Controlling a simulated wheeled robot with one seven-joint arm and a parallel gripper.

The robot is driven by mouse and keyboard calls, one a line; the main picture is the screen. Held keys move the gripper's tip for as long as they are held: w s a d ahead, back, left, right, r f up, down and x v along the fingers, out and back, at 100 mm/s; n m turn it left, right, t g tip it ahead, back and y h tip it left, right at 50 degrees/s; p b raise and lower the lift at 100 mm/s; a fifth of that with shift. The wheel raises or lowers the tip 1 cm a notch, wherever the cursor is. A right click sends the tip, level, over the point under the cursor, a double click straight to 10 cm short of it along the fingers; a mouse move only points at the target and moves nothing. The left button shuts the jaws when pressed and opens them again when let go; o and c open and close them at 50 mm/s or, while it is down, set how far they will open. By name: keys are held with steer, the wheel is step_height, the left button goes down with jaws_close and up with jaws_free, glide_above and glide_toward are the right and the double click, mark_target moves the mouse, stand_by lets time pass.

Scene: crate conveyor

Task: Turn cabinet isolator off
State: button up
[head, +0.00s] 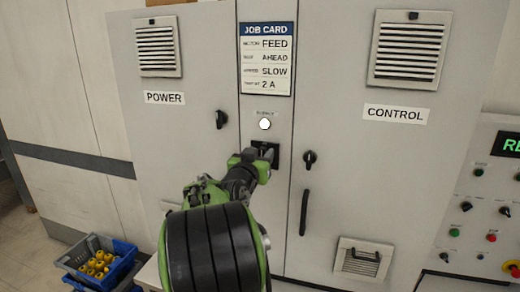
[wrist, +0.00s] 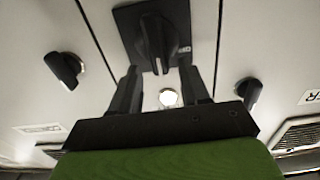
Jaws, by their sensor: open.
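The cabinet isolator is a black rotary handle on a black square plate (head: 264,150), on the narrow middle strip of the grey cabinet below a white lamp. In the head view my gripper partly covers it. In the wrist view the isolator handle (wrist: 155,42) stands nearly upright in the picture on its plate; a small marking beside it is too small to read. My gripper (head: 252,165) is in front of the isolator. In the wrist view my gripper (wrist: 160,76) is open, its fingers apart on either side of the handle's lower end, with gaps visible. I cannot tell whether either touches.
The white lamp (head: 265,124) is above the isolator, under the job card (head: 267,58). Black door latches (head: 221,119) and (head: 310,160) flank the strip. A long door handle (head: 304,212) is lower right. A button panel (head: 490,205) stands right; blue crates (head: 122,250) stand lower left.

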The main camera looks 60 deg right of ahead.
steer(key=shift+w+d, duration=0.1)
steer(key=shift+d, duration=0.35)
jaws_close()
